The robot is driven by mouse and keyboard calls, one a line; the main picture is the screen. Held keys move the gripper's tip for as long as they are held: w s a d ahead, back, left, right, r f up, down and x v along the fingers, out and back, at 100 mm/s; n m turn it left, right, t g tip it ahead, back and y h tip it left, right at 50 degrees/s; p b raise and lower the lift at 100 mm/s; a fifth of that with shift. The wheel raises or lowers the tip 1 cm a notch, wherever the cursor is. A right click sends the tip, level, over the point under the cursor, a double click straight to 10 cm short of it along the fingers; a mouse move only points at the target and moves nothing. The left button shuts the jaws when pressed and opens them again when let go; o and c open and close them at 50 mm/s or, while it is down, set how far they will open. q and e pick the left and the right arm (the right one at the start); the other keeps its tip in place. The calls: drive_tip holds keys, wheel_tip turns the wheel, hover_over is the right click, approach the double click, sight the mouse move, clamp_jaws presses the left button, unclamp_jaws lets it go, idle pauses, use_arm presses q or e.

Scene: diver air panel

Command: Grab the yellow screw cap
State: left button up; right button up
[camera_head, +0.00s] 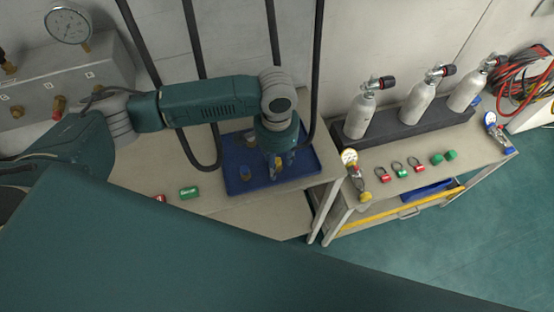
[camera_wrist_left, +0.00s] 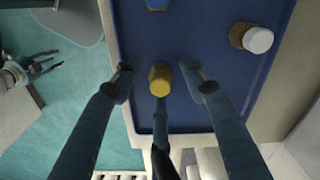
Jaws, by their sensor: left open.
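The yellow screw cap (camera_wrist_left: 160,83) sits on a brass-coloured fitting in the blue tray (camera_wrist_left: 190,22), near one edge of the tray. In the left wrist view it lies between the two fingers of my left gripper (camera_wrist_left: 161,76), with a gap on each side. The gripper is open and holds nothing. In the head view my left gripper (camera_head: 276,168) points down over the right part of the blue tray (camera_head: 297,172), and it mostly hides the yellow cap.
A white cap (camera_wrist_left: 259,40) and a blue cap (camera_wrist_left: 157,4) are also in the tray. Dark hoses (camera_head: 198,75) hang behind and beside my left arm. A green piece (camera_head: 188,192) lies left of the tray. Grey cylinders (camera_head: 418,103) stand on the bench at right.

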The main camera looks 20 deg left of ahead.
drive_tip(key=shift+s, duration=0.2)
use_arm(q)
clamp_jaws()
use_arm(e)
drive_tip(key=shift+s+d, duration=0.2)
drive_tip(key=shift+s, duration=0.1)
use_arm(q)
drive_tip(key=shift+r, duration=0.15)
use_arm(e)
drive_tip(key=shift+d, duration=0.1)
